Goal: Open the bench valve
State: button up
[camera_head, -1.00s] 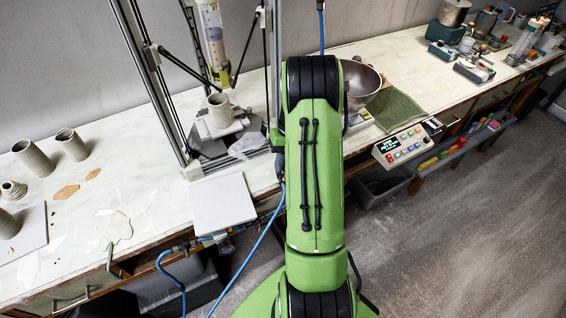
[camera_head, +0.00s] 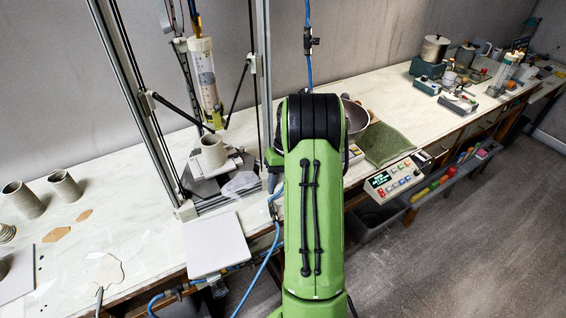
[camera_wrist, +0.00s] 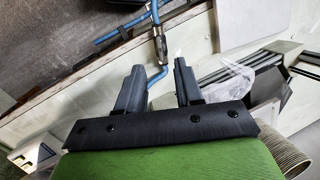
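A blue air line with dark fittings (camera_head: 218,287) runs along the bench's front edge in the head view, below a pale square slab. In the wrist view a grey metal fitting (camera_wrist: 159,44) sits on a blue hose, just beyond my fingertips. It may be the bench valve, but I cannot make out a handle or its setting. My gripper (camera_wrist: 157,72) is open, with its two black fingers apart and nothing held between them. A bent blue hose end (camera_wrist: 158,75) shows in the gap between the fingers. In the head view my arm hides the gripper.
A clay printer frame (camera_head: 262,75) with a grey cup (camera_head: 213,152) stands left of my arm. The pale slab (camera_head: 216,245) overhangs the bench front. A metal bowl (camera_head: 355,115) and a button panel (camera_head: 396,178) are at right. Another dark fitting (camera_head: 308,42) hangs on a vertical blue hose.

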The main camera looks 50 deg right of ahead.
jog(key=p+v, duration=0.2)
jog(key=v, duration=0.7)
jog(key=shift+r, duration=0.3)
